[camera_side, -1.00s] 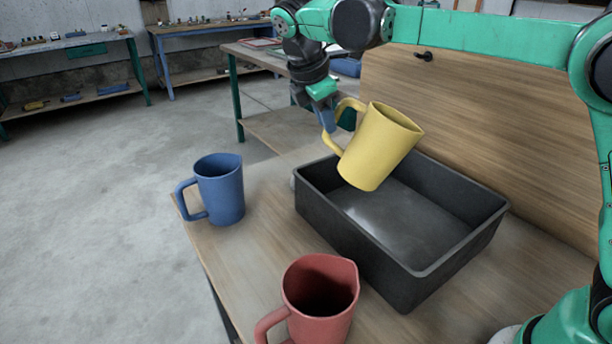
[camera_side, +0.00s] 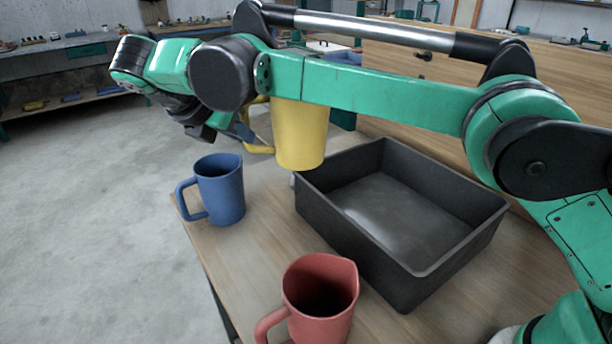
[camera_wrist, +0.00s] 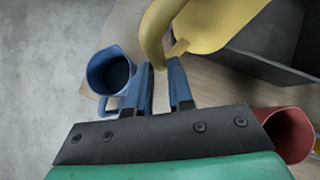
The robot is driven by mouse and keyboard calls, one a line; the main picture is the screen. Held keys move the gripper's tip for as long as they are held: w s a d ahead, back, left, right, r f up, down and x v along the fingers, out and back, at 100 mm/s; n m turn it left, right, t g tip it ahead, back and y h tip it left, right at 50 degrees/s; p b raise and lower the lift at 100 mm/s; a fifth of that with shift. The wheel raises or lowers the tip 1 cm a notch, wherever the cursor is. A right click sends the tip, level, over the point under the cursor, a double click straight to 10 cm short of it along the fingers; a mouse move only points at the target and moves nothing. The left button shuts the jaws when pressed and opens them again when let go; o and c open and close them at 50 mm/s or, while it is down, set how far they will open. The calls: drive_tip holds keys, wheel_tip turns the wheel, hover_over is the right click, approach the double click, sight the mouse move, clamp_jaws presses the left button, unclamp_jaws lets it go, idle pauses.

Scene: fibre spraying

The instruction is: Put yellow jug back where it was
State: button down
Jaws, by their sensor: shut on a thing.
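The yellow jug (camera_side: 301,137) hangs in the air, roughly upright, over the back left corner of the dark tray in the side view. Its top is hidden behind my arm. My gripper (camera_side: 246,132) is at its left, shut on its handle. In the wrist view the yellow jug (camera_wrist: 215,25) shows at the top, and its handle is between the blue fingertips of my gripper (camera_wrist: 172,62).
The dark grey tray (camera_side: 452,262) stands empty on the wooden table (camera_side: 235,262). A blue jug (camera_side: 220,190) stands upright near the table's left edge. A red jug (camera_side: 322,290) stands at the front. A wooden board stands behind the tray.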

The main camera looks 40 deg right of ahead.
drive_tip(key=s+a+r+n+t+y, duration=0.2)
drive_tip(key=s+a+r+n, duration=0.2)
drive_tip(key=s+a, duration=0.45)
wheel_tip(320, 180, down, 20)
drive_tip(key=w, duration=0.1)
drive_tip(key=shift+w+a, duration=0.25)
drive_tip(key=shift+a, duration=0.2)
drive_tip(key=c, duration=1.2)
unclamp_jaws()
drive_tip(key=shift+f, duration=0.1)
drive_tip(key=o, duration=0.4)
